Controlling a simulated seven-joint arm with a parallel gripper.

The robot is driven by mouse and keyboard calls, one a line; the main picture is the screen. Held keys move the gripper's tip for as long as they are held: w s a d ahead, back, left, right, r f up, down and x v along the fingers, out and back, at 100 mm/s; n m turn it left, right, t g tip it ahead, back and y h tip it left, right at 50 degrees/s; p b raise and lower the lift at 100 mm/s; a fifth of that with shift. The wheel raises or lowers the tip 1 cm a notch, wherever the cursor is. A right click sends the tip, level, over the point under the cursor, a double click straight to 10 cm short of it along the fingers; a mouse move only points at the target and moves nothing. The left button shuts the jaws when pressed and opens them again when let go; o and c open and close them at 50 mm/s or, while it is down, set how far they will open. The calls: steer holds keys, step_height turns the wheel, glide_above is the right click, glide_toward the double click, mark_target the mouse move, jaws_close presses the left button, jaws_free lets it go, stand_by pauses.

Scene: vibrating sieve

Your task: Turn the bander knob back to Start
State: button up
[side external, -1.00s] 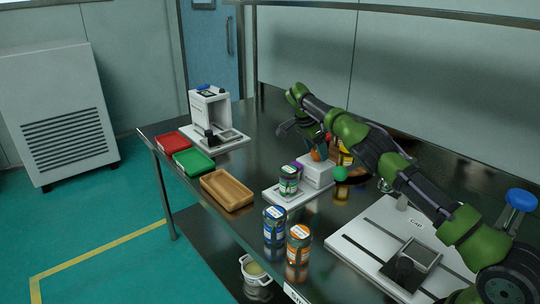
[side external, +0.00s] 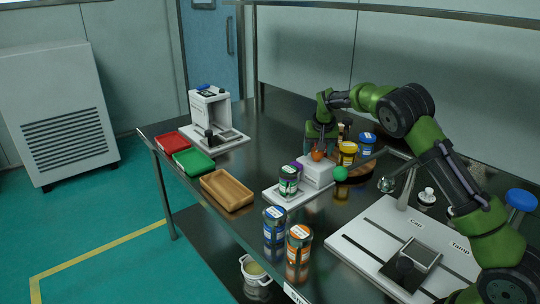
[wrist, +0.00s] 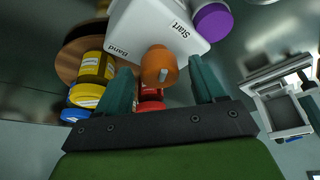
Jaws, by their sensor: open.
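The bander is a white box (side external: 318,172) on a low white plate, mid-table in the side view. Its orange knob (side external: 316,155) is on the side facing my gripper. In the wrist view the white box (wrist: 140,28) carries the words "Start" to the right and "Band" to the left of the orange knob (wrist: 158,64).
A green-labelled jar (side external: 289,182) stands on the bander's plate, with a purple object (wrist: 213,20) near the "Start" side. Yellow (side external: 347,150) and blue (side external: 367,143) jars stand close behind my gripper.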

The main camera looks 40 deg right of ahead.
steer(key=n+t+y, duration=0.1)
steer(key=n, duration=0.3)
steer(key=shift+d, duration=0.2)
steer(key=shift+s+a+r+n+y, duration=0.1)
steer(key=shift+r+n+y, duration=0.2)
steer(key=shift+r+n, duration=0.1)
steer(key=v, duration=1.5)
steer(key=s+a+m+t+y, duration=0.1)
steer(key=s+a+m+y, duration=0.1)
steer(key=s+a, duration=1.4)
steer(key=shift+s+f+y, duration=0.3)
steer(key=shift+s+y, duration=0.1)
steer(key=shift+s, duration=1.3)
